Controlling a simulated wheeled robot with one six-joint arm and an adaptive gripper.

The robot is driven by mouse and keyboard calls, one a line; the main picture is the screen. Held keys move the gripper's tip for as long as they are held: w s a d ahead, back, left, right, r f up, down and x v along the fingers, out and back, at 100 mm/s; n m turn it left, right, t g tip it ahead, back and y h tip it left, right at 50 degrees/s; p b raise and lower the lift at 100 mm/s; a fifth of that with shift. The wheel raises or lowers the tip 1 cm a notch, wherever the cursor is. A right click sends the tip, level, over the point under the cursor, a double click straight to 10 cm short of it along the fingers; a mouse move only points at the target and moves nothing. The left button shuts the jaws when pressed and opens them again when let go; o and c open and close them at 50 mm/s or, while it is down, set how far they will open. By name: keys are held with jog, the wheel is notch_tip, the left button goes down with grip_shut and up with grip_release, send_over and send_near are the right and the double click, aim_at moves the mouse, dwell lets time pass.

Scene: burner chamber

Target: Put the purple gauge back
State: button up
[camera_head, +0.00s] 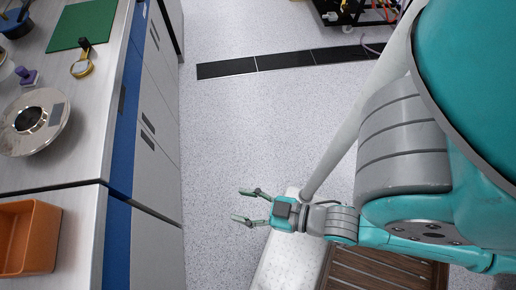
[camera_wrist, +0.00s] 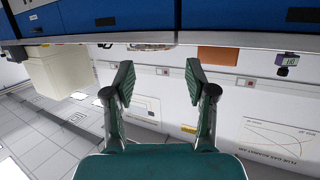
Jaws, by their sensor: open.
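A small purple object (camera_head: 27,77), which looks like the purple gauge, stands on the steel counter (camera_head: 90,130) at the left of the head view, behind a round silver scale. A small purple thing also shows at the upper right of the wrist view (camera_wrist: 291,58); I take it to be the same one. My gripper (camera_head: 242,206) is open and empty, held over the floor to the right of the counter and well apart from the purple object. Its two spread fingers also show in the wrist view (camera_wrist: 158,78), with nothing between them.
The silver scale (camera_head: 60,136) is on the counter, with an orange bin (camera_head: 28,238) in front. Cabinet fronts (camera_head: 150,150) drop below the counter edge. The speckled floor (camera_head: 235,130) is clear.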

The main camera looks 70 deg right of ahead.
jog(key=s+d+r+m+h, duration=0.1)
jog(key=s+d, duration=0.1)
jog(key=s, duration=0.4)
jog(key=shift+s+r+h, duration=0.15)
jog(key=shift+r+h, duration=0.1)
jog(key=shift+h, duration=0.05)
